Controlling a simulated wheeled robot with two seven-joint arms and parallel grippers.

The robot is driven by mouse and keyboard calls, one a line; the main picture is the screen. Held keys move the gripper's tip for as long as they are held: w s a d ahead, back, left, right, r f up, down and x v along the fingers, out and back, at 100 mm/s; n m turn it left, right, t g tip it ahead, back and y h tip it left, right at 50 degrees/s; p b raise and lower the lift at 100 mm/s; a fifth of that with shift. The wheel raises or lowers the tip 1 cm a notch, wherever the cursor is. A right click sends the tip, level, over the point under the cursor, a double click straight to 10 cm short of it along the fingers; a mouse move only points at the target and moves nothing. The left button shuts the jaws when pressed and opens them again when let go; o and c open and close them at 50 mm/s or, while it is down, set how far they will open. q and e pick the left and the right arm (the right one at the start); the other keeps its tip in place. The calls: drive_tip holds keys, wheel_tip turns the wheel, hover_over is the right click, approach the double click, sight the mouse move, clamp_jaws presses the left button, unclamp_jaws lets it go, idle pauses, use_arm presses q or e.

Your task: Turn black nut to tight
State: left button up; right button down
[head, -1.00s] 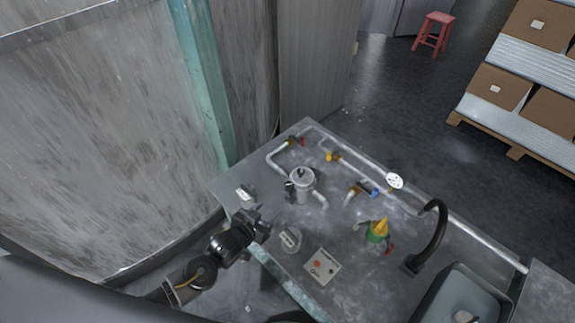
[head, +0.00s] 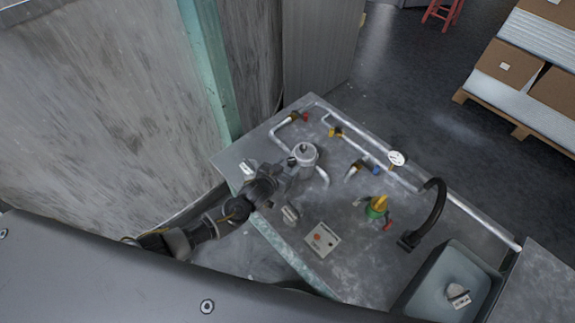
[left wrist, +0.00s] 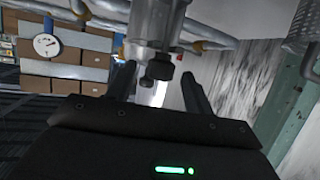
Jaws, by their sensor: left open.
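The black nut (left wrist: 160,68) shows in the left wrist view on the lower side of a metallic vessel (left wrist: 157,22). In the head view the vessel (head: 305,158) stands near the left part of the bench, with a dark knob on top; my gripper hides the nut there. My left gripper (head: 288,176) is close beside the vessel in the head view. In the left wrist view my left gripper (left wrist: 157,82) is open, with one finger on each side of the nut. I cannot tell whether the fingers touch it. My right gripper is in neither view.
Pipes with coloured valves and a round gauge (head: 396,158) run along the bench's far side.

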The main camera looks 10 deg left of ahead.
use_arm(q)
drive_tip(key=shift+w+f, duration=0.15)
drive_tip(key=shift+w, duration=0.2)
drive_tip(key=shift+c, duration=0.3)
drive_tip(key=c, duration=0.9)
